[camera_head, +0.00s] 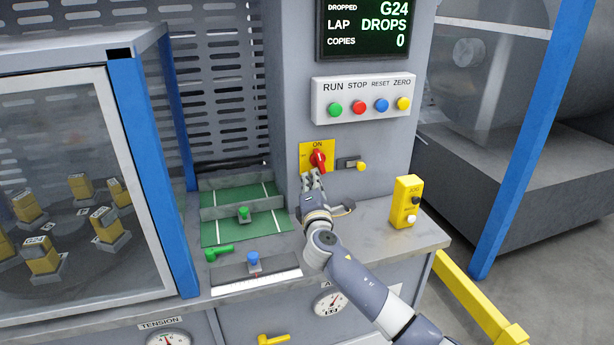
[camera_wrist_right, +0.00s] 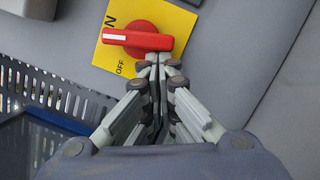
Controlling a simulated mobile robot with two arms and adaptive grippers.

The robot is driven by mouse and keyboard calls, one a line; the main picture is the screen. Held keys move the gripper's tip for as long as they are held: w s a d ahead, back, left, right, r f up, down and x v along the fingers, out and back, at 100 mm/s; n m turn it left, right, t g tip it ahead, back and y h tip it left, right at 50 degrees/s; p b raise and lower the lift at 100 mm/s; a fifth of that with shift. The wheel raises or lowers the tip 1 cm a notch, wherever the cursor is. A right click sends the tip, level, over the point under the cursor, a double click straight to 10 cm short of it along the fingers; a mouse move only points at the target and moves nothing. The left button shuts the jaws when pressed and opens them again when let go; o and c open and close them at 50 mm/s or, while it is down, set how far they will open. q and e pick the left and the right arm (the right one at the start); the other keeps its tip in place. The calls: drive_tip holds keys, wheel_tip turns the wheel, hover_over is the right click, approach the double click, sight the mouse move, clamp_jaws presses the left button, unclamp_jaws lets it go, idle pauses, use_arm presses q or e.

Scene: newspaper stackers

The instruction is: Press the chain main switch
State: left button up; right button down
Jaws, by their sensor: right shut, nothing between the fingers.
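The main switch is a red rotary knob (camera_head: 318,159) on a yellow plate (camera_head: 305,150) marked ON at the top, on the grey machine column. My right gripper (camera_head: 312,180) is just below the knob. In the wrist view its closed fingertips (camera_wrist_right: 159,60) are at the knob's lower edge; I cannot tell whether they touch it. My left gripper is not in view.
A panel (camera_head: 362,97) with RUN, STOP, RESET and ZERO buttons is above the switch. A small latch with a yellow knob (camera_head: 361,166) is right beside it. A yellow JOG box (camera_head: 406,202) stands on the grey ledge (camera_head: 375,238). A blue-framed glass cabinet (camera_head: 80,170) is at left.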

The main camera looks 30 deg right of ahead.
drive_tip(key=shift+d+f+n, duration=0.1)
drive_tip(key=shift+d+n, duration=0.1)
drive_tip(key=shift+n, duration=0.1)
drive_tip(key=shift+s+d+f+n+t+y+b, duration=0.15)
drive_tip(key=shift+d+n+t+y+b, duration=0.35)
drive_tip(key=shift+n, duration=1.35)
drive_tip(key=shift+s+d+f+n+t+y+b, duration=0.25)
drive_tip(key=shift+d+n, duration=0.35)
drive_tip(key=shift+n, duration=1.2)
drive_tip(key=shift+s+d+n+t+y+b, duration=0.1)
drive_tip(key=shift+d+n+t+y+b, duration=0.4)
drive_tip(key=shift+n, duration=1.35)
drive_tip(key=shift+s+d+r+n+t+y, duration=0.15)
drive_tip(key=shift+d+n+y, duration=0.2)
drive_tip(key=shift+n, duration=0.7)
drive_tip(key=shift+w+d+n+t+y, duration=0.1)
drive_tip(key=shift+d+n+y, duration=0.2)
drive_tip(key=shift+n, duration=0.75)
drive_tip(key=shift+s, duration=0.1)
drive_tip(key=v, duration=1.2)
